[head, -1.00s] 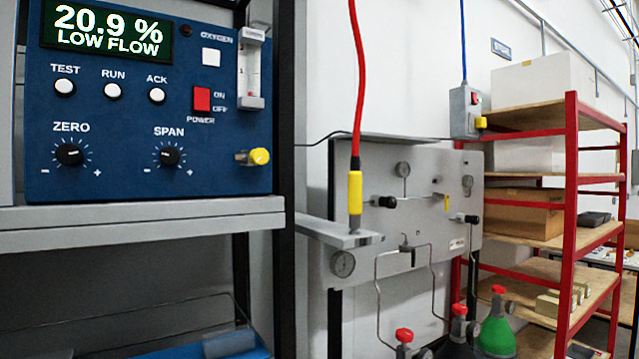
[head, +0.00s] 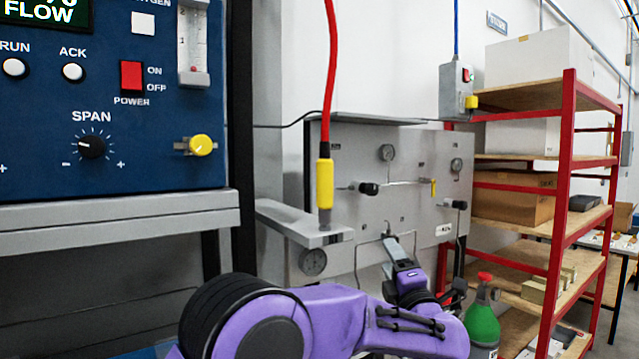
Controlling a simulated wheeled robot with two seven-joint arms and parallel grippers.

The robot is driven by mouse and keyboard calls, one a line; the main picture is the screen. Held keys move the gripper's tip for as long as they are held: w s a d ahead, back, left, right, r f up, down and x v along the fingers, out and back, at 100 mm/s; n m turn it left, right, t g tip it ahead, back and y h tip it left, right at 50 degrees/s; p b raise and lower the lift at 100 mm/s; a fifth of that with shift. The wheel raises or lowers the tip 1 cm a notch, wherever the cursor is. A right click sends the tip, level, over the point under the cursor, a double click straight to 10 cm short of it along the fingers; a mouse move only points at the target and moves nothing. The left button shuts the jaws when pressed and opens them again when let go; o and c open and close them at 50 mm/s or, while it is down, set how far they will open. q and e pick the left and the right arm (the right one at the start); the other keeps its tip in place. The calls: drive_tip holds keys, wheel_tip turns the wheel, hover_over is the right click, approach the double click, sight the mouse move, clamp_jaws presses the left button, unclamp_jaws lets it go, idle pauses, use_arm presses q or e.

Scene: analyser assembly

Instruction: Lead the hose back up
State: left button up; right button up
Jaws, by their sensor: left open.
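The red hose (head: 329,70) hangs down from above in the middle of the head view. Its yellow end piece (head: 325,183) points down and meets the grey bracket (head: 300,228), upright; I cannot tell whether it is plugged in. My left gripper (head: 424,262) is open, to the right of the yellow end piece and lower in the picture, in front of the grey gauge panel (head: 415,150). It is apart from the hose in the picture, and nothing shows between its fingers. My right gripper is out of view.
The blue analyser (head: 90,130) with a yellow-capped port (head: 201,145) stands on a grey shelf (head: 120,218) at left. A red rack (head: 566,180) with boxes stands at right, a green cylinder (head: 483,322) beside it. A grey switch box (head: 455,88) hangs on the wall.

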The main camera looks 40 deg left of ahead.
use_arm(q)
drive_tip(key=s+a+r+n+g+y, duration=0.1)
drive_tip(key=s+r+n+g+y, duration=0.3)
drive_tip(key=r+n, duration=0.75)
drive_tip(key=n+g+h, duration=0.2)
drive_tip(key=n+g, duration=0.5)
drive_tip(key=n, duration=0.4)
approach(319, 170)
drive_tip(key=w, duration=0.2)
drive_tip(key=shift+g, duration=0.3)
drive_tip(key=p+x, duration=0.3)
drive_tip(key=x, duration=0.7)
drive_tip(key=shift+a+p, duration=0.25)
drive_tip(key=shift+p, duration=0.15)
drive_tip(key=shift+a, duration=0.35)
drive_tip(key=shift+w+a+f, duration=0.2)
drive_tip(key=shift+w, duration=0.05)
drive_tip(key=shift+s, duration=0.1)
clamp_jaws()
